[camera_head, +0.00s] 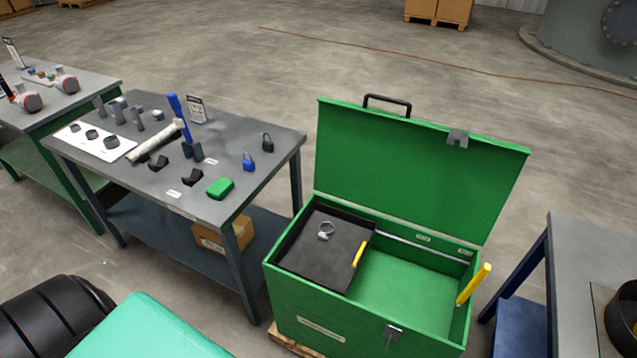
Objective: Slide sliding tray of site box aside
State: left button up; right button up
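The green site box (372,337) stands on the floor at lower right with its lid (415,172) raised and leaning back. The dark sliding tray (312,262) sits in the upper part of the box, at its left end. In the tray lie a small grey ring-shaped item (326,230) and a yellow item (359,254) along its right side. To the right of the tray the green box floor (412,290) shows bare. What lies under the tray is hidden. Neither of my grippers is in view.
A yellow handle (474,284) sticks up at the box's right end. A grey workbench (255,150) with tools and padlocks stands close on the left. Another table (590,260) stands at the right edge. The floor behind the lid is open.

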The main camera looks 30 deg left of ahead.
aim_at(332, 265)
jog(key=u, duration=0.9)
jog(key=i+j+z, duration=0.1)
jog(key=i+j, duration=0.1)
jog(key=j, duration=0.05)
